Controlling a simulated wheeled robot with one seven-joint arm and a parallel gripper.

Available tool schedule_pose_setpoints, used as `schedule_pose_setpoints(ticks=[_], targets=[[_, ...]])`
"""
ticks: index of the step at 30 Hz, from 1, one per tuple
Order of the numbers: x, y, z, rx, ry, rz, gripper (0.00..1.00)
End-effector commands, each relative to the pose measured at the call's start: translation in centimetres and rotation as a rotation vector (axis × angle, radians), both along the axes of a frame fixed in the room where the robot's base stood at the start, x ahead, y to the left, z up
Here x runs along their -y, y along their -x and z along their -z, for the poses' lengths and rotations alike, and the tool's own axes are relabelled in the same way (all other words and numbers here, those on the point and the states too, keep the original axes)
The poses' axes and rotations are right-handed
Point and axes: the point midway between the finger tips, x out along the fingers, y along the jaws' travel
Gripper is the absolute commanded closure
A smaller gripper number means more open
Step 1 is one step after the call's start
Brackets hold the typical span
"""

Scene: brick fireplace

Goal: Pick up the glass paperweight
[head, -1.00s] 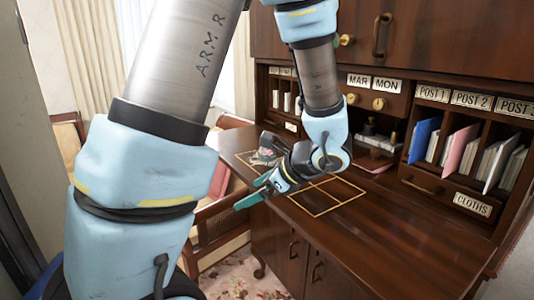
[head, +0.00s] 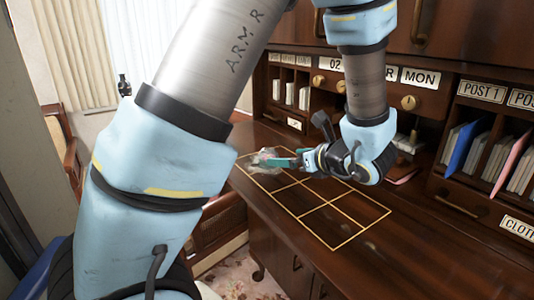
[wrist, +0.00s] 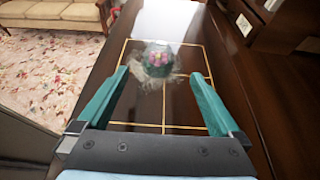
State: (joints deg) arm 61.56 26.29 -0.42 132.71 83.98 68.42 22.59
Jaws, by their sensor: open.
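The glass paperweight (wrist: 158,60) is a clear dome with pink and green colours inside. In the wrist view it sits on the dark desk top, ahead of my gripper and roughly centred between the fingers. My gripper (wrist: 160,82) is open, with a green finger on each side and nothing held. In the head view the paperweight (head: 264,160) is at the far left end of the yellow grid, partly hidden by my gripper (head: 285,162), whose fingers are close to it. Whether they touch it I cannot tell.
The yellow grid (head: 330,202) is marked on the desk top (head: 300,246); its near squares are bare. Pigeonholes with folders (head: 465,148) and labelled drawers line the desk's back. The wrist view shows a sofa (wrist: 55,12) beyond a patterned rug.

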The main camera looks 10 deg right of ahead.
Motion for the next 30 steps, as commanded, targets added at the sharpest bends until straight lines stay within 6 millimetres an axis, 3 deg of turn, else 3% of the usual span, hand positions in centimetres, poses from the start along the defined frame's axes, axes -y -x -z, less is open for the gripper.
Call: schedule_pose_setpoints(ticks=[7,14,24,30], targets=[[-1.7,-3.2,1.3,-0.002,-0.002,-0.004,0.00],[-2.3,-4.4,2.0,-0.003,-0.001,-0.003,0.00],[-4.0,-7.7,3.8,-0.002,-0.002,-0.004,0.00],[-4.2,-8.1,4.1,-0.002,0.001,-0.002,0.00]])
